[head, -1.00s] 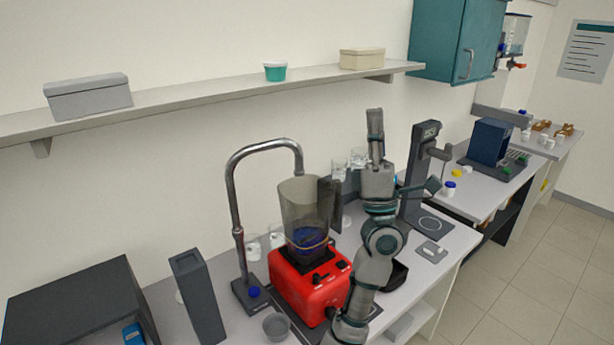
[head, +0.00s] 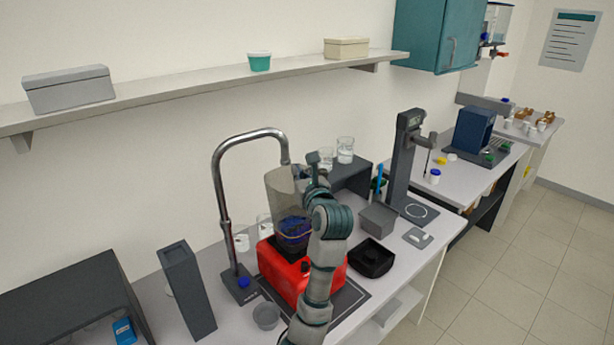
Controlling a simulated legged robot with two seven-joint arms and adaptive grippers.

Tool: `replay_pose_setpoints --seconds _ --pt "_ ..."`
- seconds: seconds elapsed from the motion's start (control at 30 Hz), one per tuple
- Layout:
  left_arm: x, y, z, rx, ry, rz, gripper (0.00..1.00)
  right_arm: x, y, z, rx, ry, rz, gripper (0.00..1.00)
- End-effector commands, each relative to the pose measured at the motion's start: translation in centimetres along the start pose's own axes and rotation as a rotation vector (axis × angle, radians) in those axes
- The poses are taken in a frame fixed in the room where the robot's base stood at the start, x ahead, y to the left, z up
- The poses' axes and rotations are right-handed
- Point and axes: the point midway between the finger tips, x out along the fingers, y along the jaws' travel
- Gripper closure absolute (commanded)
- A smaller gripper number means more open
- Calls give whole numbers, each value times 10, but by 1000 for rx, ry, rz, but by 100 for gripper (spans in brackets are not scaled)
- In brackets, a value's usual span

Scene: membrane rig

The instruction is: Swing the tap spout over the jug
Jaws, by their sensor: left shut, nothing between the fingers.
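The tap (head: 222,200) is a tall silver gooseneck on a dark base, left of the jug. Its spout end (head: 285,160) hangs down at the jug's top edge in the picture; I cannot tell its exact depth. The jug (head: 284,190) is smoky and see-through, upright on a red blender base (head: 275,272), with something dark blue low inside. My left gripper (head: 313,158) is shut and empty, just right of the spout end and the jug's rim, with a small gap in the picture to the spout. My arm hides the jug's right side. My right gripper is not in view.
A grey bowl (head: 266,316) and a dark upright holder (head: 186,290) stand left of the base. Glass beakers (head: 345,149) sit on a dark stand behind. A black tray (head: 371,258) and grey box (head: 378,219) lie right of my arm. A shelf (head: 200,93) runs above.

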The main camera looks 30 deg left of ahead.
Motion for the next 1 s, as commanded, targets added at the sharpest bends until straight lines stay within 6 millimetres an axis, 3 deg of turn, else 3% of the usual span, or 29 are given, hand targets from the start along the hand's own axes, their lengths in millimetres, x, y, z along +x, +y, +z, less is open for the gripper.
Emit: replay_pose_setpoints --seconds 0.1,0.3,0.5,0.87,1.0 --pt "26 1 3 4 -1 5 100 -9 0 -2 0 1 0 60" --pt "56 -1 4 5 -3 3 100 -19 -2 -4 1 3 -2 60" --pt "69 -4 3 3 -5 1 100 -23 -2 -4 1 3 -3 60" --pt "73 -2 1 1 -3 1 100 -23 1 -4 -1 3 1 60" --pt "88 -6 3 1 1 3 100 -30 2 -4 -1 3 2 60"
